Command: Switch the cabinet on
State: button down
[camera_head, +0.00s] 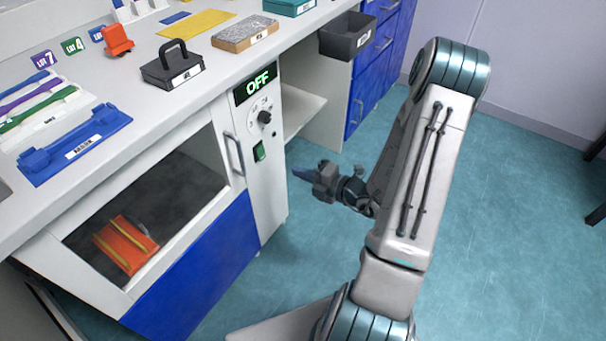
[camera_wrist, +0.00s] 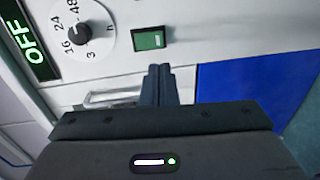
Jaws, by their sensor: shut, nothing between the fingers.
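The cabinet (camera_head: 270,190) stands under the bench, with a white control panel on its right front. A black display (camera_head: 255,84) at the top of the panel reads OFF in green; it also shows in the wrist view (camera_wrist: 30,45). Below it is a round timer dial (camera_head: 264,117) with a black knob. Under the dial is a green rocker switch (camera_head: 259,151), which also shows in the wrist view (camera_wrist: 149,38). My gripper (camera_head: 298,173) is shut and empty, in front of the panel and right of the switch. In the wrist view its fingertips (camera_wrist: 160,70) point just below the switch.
A vertical door handle (camera_head: 234,154) stands out left of the panel. Behind the cabinet window lies an orange item (camera_head: 126,245). A dark grey bin (camera_head: 347,36) hangs at the bench edge.

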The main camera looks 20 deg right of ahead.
aim_at(263, 158)
jog(key=b+x, duration=0.3)
jog(key=x, duration=0.7)
jog(key=shift+w+a, duration=0.15)
